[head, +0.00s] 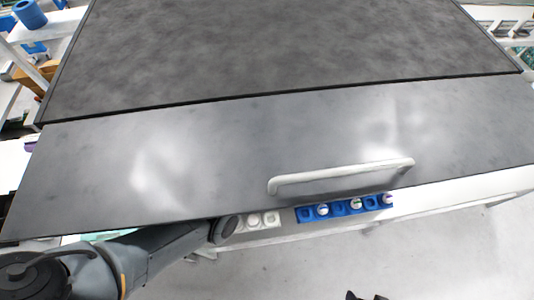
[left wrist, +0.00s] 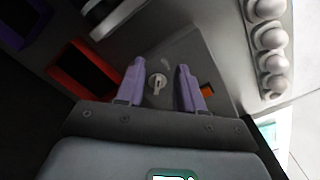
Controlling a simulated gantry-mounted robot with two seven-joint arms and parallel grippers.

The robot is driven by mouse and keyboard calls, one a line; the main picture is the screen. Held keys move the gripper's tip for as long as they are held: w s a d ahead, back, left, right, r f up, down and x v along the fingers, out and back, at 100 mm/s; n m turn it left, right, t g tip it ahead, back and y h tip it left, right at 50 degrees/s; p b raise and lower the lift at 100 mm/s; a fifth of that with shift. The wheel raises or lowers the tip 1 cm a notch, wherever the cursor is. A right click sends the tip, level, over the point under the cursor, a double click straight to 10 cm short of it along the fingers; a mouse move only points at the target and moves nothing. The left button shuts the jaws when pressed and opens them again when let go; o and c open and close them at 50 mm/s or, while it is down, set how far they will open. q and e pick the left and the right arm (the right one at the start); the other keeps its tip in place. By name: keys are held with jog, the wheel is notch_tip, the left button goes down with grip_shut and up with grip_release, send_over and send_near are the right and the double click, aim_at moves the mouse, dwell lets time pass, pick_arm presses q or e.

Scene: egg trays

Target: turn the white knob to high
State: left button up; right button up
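The white knob (left wrist: 157,84) is a small round dial with a raised bar, on a grey panel (left wrist: 178,52) in the left wrist view. Its setting marks are too small to read. My left gripper (left wrist: 160,68) has two purple fingers held apart, one on each side of the knob in the picture. I cannot tell whether they touch it or how far off it is. In the head view my left arm reaches in from the lower left, and its gripper and the knob are hidden. Two small dark tips at the bottom edge may be my right gripper (head: 366,297); its state is unclear.
A large dark cabinet front (head: 110,165) with a pale handle (head: 340,174) fills the head view. A blue tray (head: 305,214) with several eggs and a white tray with eggs (left wrist: 258,50) are near my left arm. An orange piece (left wrist: 208,90) sits beside the right finger.

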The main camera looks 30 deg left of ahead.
pick_arm(q)
jog(key=shift+d+r, duration=0.55)
jog(key=shift+d, duration=0.35)
jog(key=shift+a, duration=0.1)
jog(key=s+a+m+t+p, duration=0.2)
jog(key=s+a+m, duration=0.2)
jog(key=s+m, duration=0.5)
jog(key=s+d+r+m, duration=0.3)
jog(key=s+r, duration=0.3)
jog(key=s, duration=0.3)
jog(key=s+d+r+m+t, duration=0.1)
jog(key=s+d+r+m, duration=0.2)
jog(key=s+r+m, duration=0.3)
jog(key=s, duration=0.4)
jog(key=shift+s+r+t+p, duration=0.2)
jog(key=shift+r+t+p, duration=0.1)
jog(key=shift+p, duration=0.1)
